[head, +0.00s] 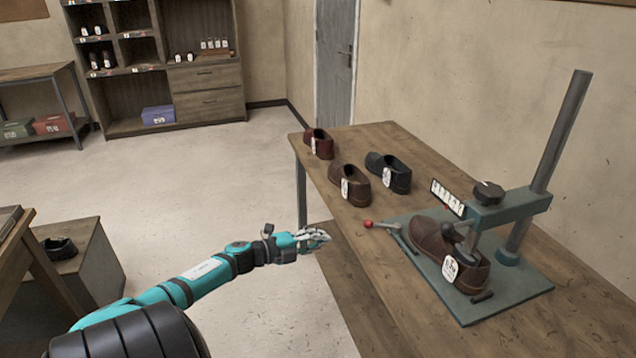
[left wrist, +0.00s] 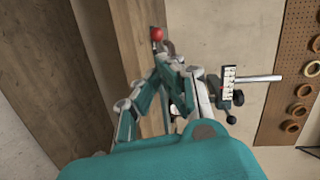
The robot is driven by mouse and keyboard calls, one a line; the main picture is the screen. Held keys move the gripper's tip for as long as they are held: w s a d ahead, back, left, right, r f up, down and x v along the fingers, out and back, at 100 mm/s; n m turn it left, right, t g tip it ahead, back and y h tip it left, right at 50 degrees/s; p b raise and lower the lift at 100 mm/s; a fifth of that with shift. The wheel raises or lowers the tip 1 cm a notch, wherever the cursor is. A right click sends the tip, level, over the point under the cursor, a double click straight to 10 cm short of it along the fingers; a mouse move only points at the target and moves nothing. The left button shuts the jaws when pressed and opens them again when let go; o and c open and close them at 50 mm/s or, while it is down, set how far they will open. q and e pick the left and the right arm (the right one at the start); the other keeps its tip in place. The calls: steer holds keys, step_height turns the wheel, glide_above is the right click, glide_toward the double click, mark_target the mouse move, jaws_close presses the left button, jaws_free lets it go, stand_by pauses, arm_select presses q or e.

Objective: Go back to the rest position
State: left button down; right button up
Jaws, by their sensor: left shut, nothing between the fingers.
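My left gripper (head: 314,239) is shut and empty in the head view, held in the air off the left edge of the wooden table (head: 400,133). In the left wrist view its fingers (left wrist: 163,68) come together. The teal stitcher (head: 512,208) stands on the table with a brown shoe (head: 425,236) in it. Its lever has a red knob (head: 368,224), which also shows in the left wrist view (left wrist: 156,34) beyond the fingertips. My right gripper is in neither view.
A dark red shoe (head: 319,143), a brown shoe (head: 348,185) and a black shoe (head: 388,172) stand on the table's far part. Shelves (head: 160,75) stand at the back. A box-like stand (head: 90,262) is at the left. The floor between is clear.

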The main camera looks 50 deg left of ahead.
arm_select(q)
steer(key=shift+a, duration=0.1)
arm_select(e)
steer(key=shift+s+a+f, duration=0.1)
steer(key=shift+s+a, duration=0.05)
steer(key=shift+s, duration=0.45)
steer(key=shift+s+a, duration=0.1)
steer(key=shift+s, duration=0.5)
arm_select(q)
steer(key=shift+f, duration=0.15)
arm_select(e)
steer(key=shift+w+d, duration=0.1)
